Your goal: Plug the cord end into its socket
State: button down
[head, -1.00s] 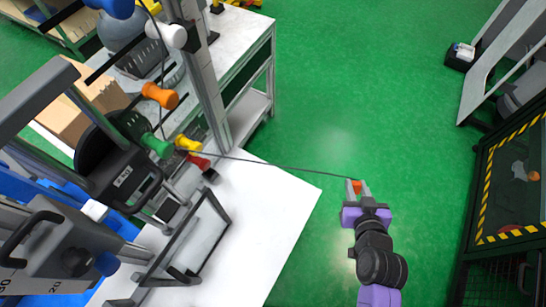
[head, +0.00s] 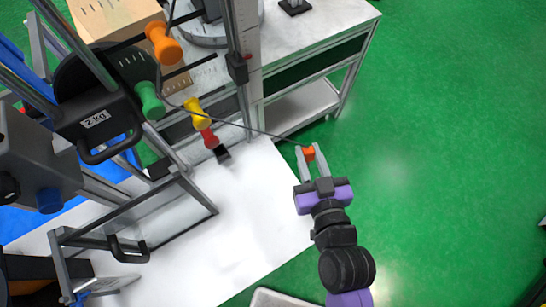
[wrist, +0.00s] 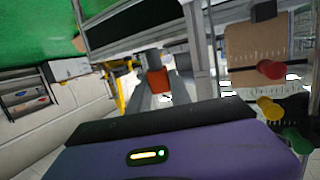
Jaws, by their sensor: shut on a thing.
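The orange cord end (head: 309,153) is between the fingertips of my gripper (head: 307,158), which is shut on it. It also shows as an orange block in the wrist view (wrist: 157,80). A thin dark cord (head: 262,133) runs from it leftward to the drop tower, by the coloured knobs. My gripper is in the air beyond the right edge of the white tabletop. I cannot make out for sure which part is the socket.
Green (head: 148,99), yellow (head: 197,112), red (head: 208,137) and orange (head: 163,42) knobs stick out from the tower. A slanted grey frame (head: 190,190) stands on the white tabletop (head: 255,215). A grey bench (head: 310,60) stands behind. Green floor at right is clear.

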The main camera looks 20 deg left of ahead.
jog(key=s+a+r+n+g+y+b, duration=0.2)
jog(key=s+a+n+y+b, duration=0.3)
jog(key=s+a, duration=0.65)
jog(key=m+y+p, duration=0.1)
send_over(222, 154)
jog(key=shift+w+a+f, duration=0.1)
jog(key=shift+f, duration=0.6)
jog(key=shift+w+a+f, duration=0.1)
jog(key=shift+f, duration=0.6)
jog(key=shift+s+f+b, duration=0.1)
jog(key=shift+f+b, duration=1.05)
jog(key=shift+f, duration=0.1)
jog(key=shift+d+f+b, duration=0.15)
jog(key=shift+f+b, duration=0.3)
jog(key=shift+b, duration=0.2)
jog(key=c, duration=1.1)
grip_release()
jog(key=shift+r, duration=0.1)
jog(key=shift+s, duration=0.15)
jog(key=b+v, duration=0.2)
jog(key=v, duration=0.4)
jog(key=shift+s+d+b, duration=0.2)
jog(key=shift+d+b, duration=0.1)
jog(key=shift+b, duration=0.1)
